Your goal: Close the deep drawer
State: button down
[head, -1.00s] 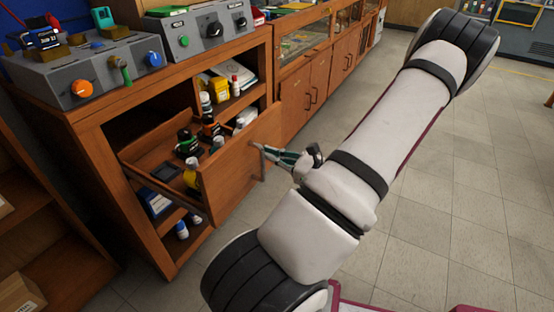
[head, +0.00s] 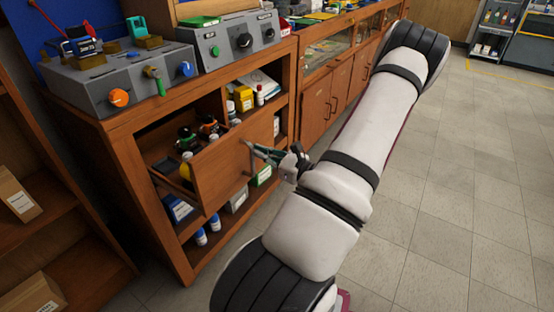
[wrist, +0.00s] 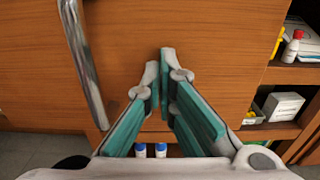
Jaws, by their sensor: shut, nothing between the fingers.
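The deep drawer (head: 218,172) is a wooden drawer in the cabinet, partly pulled out, with bottles and small containers visible inside. Its plain front fills most of the wrist view (wrist: 215,40). A vertical metal handle (wrist: 88,75) is on that front, left of my fingers in the wrist view. My gripper (head: 248,147) is shut and empty, with its fingertips at the drawer front beside the handle. The fingertips (wrist: 159,60) point at the wood in the wrist view; whether they touch it is hard to tell.
Grey control boxes (head: 120,80) stand on the cabinet top (head: 185,92). Open shelves below and beside the drawer hold blue-capped bottles (head: 201,237), a yellow container (head: 243,97) and boxes. A shelf with cardboard boxes (head: 18,195) is at the left. The tiled floor (head: 450,210) at right is clear.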

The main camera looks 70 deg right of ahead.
jog(key=x, duration=2.2)
jog(key=shift+d, duration=0.1)
jog(key=shift+w+d, duration=0.1)
jog(key=shift+w, duration=0.1)
jog(key=shift+r, duration=0.1)
